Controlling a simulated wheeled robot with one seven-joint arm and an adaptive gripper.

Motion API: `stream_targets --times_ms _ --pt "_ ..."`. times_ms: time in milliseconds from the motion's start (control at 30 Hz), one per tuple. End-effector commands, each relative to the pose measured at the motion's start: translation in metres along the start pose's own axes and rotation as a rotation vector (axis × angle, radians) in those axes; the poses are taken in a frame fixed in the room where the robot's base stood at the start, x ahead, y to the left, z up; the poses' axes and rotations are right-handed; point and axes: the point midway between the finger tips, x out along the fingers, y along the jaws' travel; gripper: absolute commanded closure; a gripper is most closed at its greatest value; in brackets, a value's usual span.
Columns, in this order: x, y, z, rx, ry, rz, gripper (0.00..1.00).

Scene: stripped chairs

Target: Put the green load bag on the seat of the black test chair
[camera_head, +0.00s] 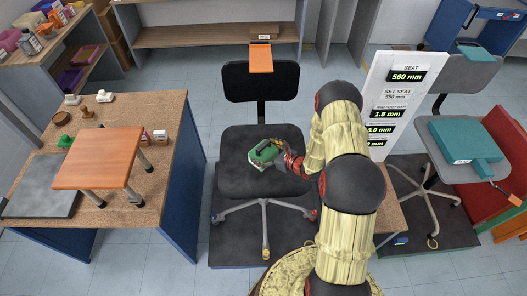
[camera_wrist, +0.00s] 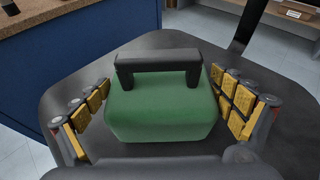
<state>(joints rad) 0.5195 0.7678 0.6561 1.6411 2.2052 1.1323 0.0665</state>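The green load bag (camera_head: 262,156) with its black handle is on the seat of the black test chair (camera_head: 240,180). In the wrist view the bag (camera_wrist: 160,115) is upright and appears to rest on the black seat (camera_wrist: 75,88). My gripper (camera_head: 284,160) is at the bag's right side in the head view. In the wrist view my gripper (camera_wrist: 165,108) is open, with one finger on each side of the bag. A gap shows at the left finger; the right finger is very close, and contact is unclear. The bag's underside is hidden.
A workbench (camera_head: 165,150) with an orange-brown board on legs (camera_head: 98,158) stands at left. A white measurement panel (camera_head: 395,95) is right of my arm. A grey chair (camera_head: 465,75) with a teal pad (camera_head: 465,140) stands farther right. The black backrest (camera_head: 260,82) rises behind the seat.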

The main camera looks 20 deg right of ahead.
Motion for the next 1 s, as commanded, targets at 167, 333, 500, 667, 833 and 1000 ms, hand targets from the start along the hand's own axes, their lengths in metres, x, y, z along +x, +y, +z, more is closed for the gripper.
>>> stream_targets --times_ms 167,333,500,667,833,1000 --pt "0.000 0.000 0.000 0.001 0.000 0.000 0.00" --pt "0.000 0.000 0.000 0.001 0.000 0.000 0.00" --pt "-0.003 0.000 0.003 0.001 0.001 -0.001 0.00" --pt "-0.027 -0.002 0.003 0.002 0.000 -0.004 0.00" --pt "-0.063 -0.002 0.004 0.002 0.000 -0.005 0.00" --pt "-0.095 -0.001 0.004 0.002 0.000 -0.003 0.00"
